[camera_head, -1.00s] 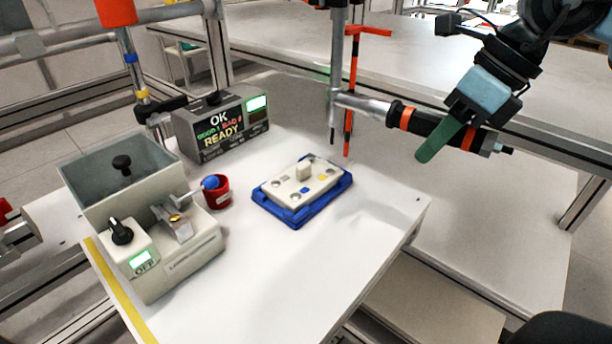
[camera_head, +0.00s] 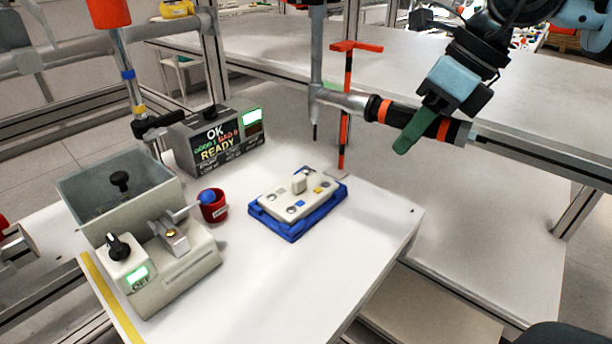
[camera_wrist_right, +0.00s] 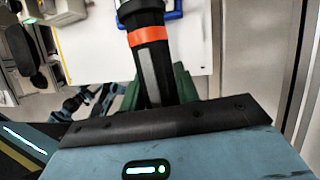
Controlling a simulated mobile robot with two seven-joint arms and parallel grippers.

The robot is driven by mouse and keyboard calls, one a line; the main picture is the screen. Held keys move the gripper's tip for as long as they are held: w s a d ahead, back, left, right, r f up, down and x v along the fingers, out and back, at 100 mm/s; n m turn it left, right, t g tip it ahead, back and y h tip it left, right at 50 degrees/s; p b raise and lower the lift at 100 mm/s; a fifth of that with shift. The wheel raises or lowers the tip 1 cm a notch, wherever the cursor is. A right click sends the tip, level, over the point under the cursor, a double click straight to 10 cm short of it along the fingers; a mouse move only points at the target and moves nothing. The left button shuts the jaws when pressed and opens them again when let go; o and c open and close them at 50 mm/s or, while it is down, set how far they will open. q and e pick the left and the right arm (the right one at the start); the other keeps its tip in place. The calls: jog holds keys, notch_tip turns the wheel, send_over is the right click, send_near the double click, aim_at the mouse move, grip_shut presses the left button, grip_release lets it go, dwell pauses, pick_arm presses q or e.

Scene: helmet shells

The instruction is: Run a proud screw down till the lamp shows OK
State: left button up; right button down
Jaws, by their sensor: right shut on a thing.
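The plate (camera_head: 283,205), pale with screw spots, sits in a blue tray (camera_head: 290,232) on the white bench. Whether a screw stands proud on it is too small to tell. The controller box (camera_head: 212,139) shows OK and READY; its small screen (camera_head: 251,117) is green. My right gripper (camera_head: 421,129) is shut on the driver handle, also seen in the right wrist view (camera_wrist_right: 149,58).
A screw feeder (camera_head: 177,268) reading OFF stands at the left front. A red cup (camera_head: 215,210) with a blue-topped item stands beside it. A red T-shaped post (camera_head: 344,120) rises behind the plate. The bench (camera_head: 270,290) is clear in front.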

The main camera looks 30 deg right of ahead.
jog(key=shift+w+a+f, duration=0.1)
jog(key=shift+w+a, duration=0.1)
jog(key=shift+w, duration=0.3)
jog(key=shift+w+a, duration=0.2)
jog(key=shift+w, duration=0.25)
pick_arm(q)
jog(key=shift+w+f, duration=0.1)
jog(key=shift+f, duration=0.15)
jog(key=shift+f+b, duration=0.35)
jog(key=shift+b, duration=0.2)
pick_arm(e)
jog(key=shift+f, duration=0.55)
pick_arm(q)
jog(key=shift+s+a+f+b, duration=0.1)
jog(key=shift+s+f+b, duration=0.15)
jog(key=shift+f+b, duration=0.45)
jog(key=shift+s+f+b, duration=0.2)
jog(key=shift+f+b, duration=0.5)
pick_arm(e)
jog(key=shift+f, duration=1.9)
pick_arm(q)
jog(key=shift+s+a+f+b, duration=0.1)
jog(key=shift+s+f+b, duration=0.1)
jog(key=shift+f+b, duration=0.45)
jog(key=shift+s+f+b, duration=0.15)
jog(key=shift+f+b, duration=0.45)
jog(key=shift+f, duration=0.05)
pick_arm(e)
jog(key=shift+s+f, duration=0.1)
jog(key=shift+f, duration=1.65)
